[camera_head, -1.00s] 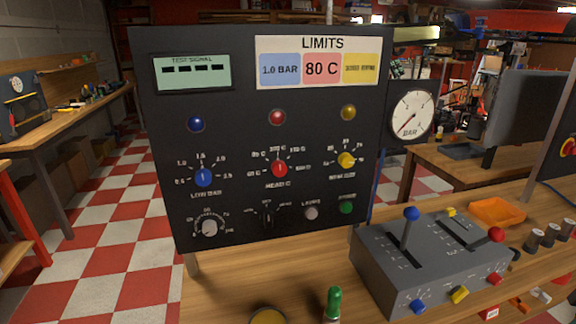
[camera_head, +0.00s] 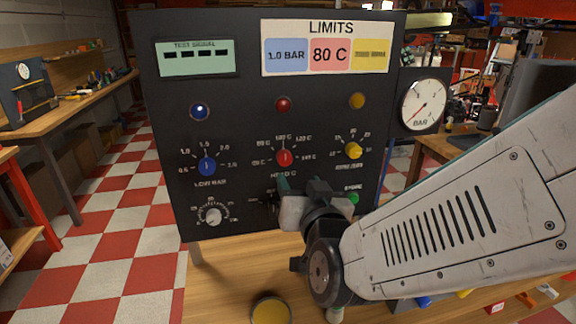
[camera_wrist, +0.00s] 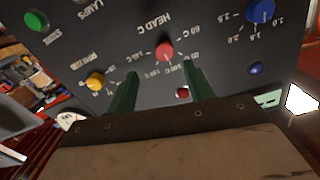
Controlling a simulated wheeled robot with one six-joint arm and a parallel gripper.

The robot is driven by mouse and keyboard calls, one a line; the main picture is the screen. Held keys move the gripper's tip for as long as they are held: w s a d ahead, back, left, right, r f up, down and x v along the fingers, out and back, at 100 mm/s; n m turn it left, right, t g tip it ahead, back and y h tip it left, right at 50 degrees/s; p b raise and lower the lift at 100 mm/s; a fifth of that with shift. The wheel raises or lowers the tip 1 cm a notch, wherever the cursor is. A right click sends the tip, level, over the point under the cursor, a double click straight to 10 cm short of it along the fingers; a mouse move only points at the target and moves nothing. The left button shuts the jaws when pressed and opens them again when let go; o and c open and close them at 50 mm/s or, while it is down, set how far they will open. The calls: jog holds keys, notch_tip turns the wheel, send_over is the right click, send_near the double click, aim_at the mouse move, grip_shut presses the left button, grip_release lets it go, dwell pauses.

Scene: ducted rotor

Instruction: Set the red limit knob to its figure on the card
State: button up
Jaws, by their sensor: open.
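The red limit knob (camera_head: 285,157) sits on the dark panel, labelled HEAD C, with a ring of temperature figures around it. Its pale mark seems to point up, near the 100 C figure, but it is small. The LIMITS card (camera_head: 326,47) shows 80 C on its pink field. My gripper (camera_head: 285,187) is just below the red knob in the head view, in front of the panel. In the wrist view the panel is upside down; the open green fingers (camera_wrist: 157,82) are apart with nothing between them, and the red knob (camera_wrist: 164,50) lies beyond the tips.
A blue knob (camera_head: 207,166) and a yellow knob (camera_head: 353,150) flank the red one. A red lamp (camera_head: 283,104) sits above it. A white knob (camera_head: 213,216) is lower left. A round gauge (camera_head: 424,105) stands at the right. My arm covers most of the grey lever box.

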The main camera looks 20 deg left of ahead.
aim_at(285, 161)
jog(key=x, duration=0.7)
jog(key=shift+w+a+r, duration=0.2)
jog(key=shift+a, duration=0.25)
jog(key=c, duration=1)
